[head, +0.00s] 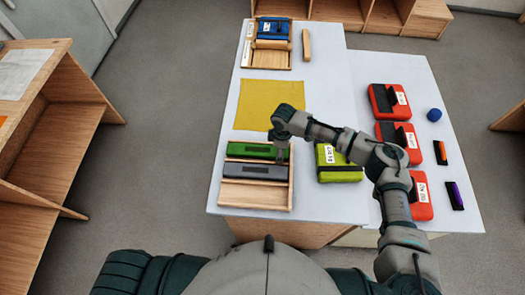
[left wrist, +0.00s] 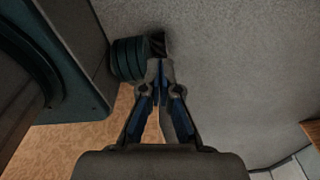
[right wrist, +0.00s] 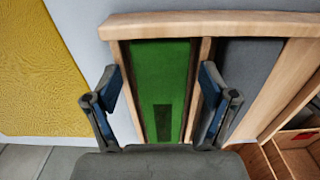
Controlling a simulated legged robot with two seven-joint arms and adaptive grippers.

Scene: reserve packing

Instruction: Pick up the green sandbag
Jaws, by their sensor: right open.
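A dark green flat sandbag (head: 250,150) lies in a slot of the wooden tray (head: 252,194) on the table. It also shows in the right wrist view (right wrist: 162,75), with a darker patch on it. My right gripper (head: 282,153) is over the right end of this green bag; in the right wrist view the gripper (right wrist: 163,85) is open and empty, its fingers to either side of the bag. I cannot tell how high it is above the bag. My left gripper (left wrist: 160,68) is shut and empty, away from the table over the floor.
A grey bag (head: 254,171) lies beside the green one in the tray. A lime-green pouch (head: 333,174), red pouches (head: 388,98) and a blue ball (head: 434,115) are to the right. A yellow cloth (head: 255,105) and another wooden tray (head: 265,60) are farther back.

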